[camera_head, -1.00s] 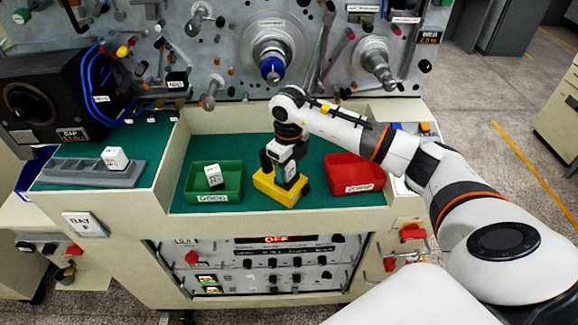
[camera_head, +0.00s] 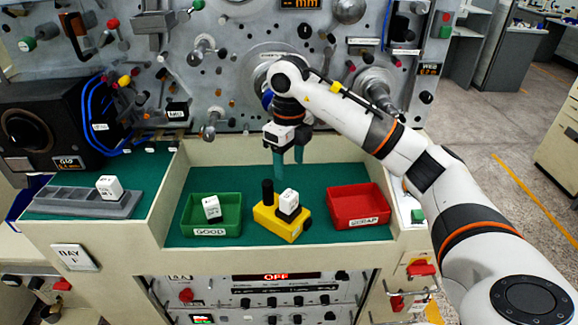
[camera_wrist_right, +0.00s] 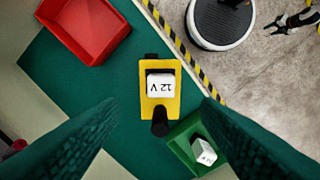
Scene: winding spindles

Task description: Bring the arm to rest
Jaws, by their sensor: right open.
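My right gripper (camera_head: 289,163) is open and empty, raised above the back of the green work surface, with its fingers pointing down. Its two green fingers also frame the wrist view (camera_wrist_right: 160,150). Below it stands a yellow fixture (camera_head: 268,222) with a black post. A white-topped block (camera_head: 289,200) sits in the fixture, apart from the fingers; its label reads 12 V in the wrist view (camera_wrist_right: 160,86). A dark gripper, apparently my left one (camera_wrist_right: 283,24), shows small over the floor in the wrist view; its jaws are too small to judge.
A green GOOD bin (camera_head: 235,230) holds a white block (camera_head: 211,208). A red SCRAP bin (camera_head: 366,223) looks empty. A grey slotted tray (camera_head: 70,207) holds another white block (camera_head: 109,188). The machine panel (camera_head: 235,95) with spindles stands close behind my right gripper.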

